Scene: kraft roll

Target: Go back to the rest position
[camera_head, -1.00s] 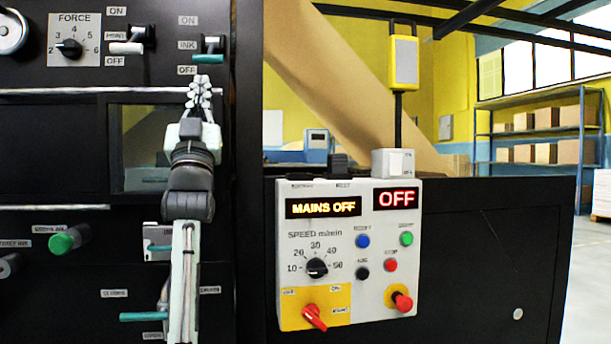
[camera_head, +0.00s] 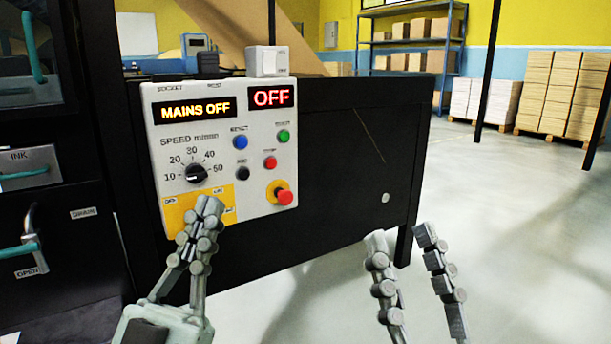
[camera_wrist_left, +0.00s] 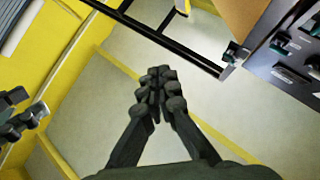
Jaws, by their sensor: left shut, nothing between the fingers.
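My left gripper (camera_head: 208,205) is shut and empty. In the head view it stands in front of the lower left of the grey control panel (camera_head: 222,120) and hides the red switch area on the yellow plate (camera_head: 174,219). Whether it touches the panel I cannot tell. In the left wrist view its fingertips (camera_wrist_left: 158,76) meet with nothing between them. My right gripper (camera_head: 402,236) is at the lower middle right of the head view, fingers apart and empty, over the floor in front of the machine. The panel displays read MAINS OFF and OFF.
The black machine body (camera_head: 330,150) runs behind the panel, with a red stop knob (camera_head: 284,197) standing out. Teal-handled levers (camera_head: 28,250) stick out at the left. Open floor (camera_head: 520,240) lies to the right. Pallets of boxes (camera_head: 560,95) and a shelf stand far back.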

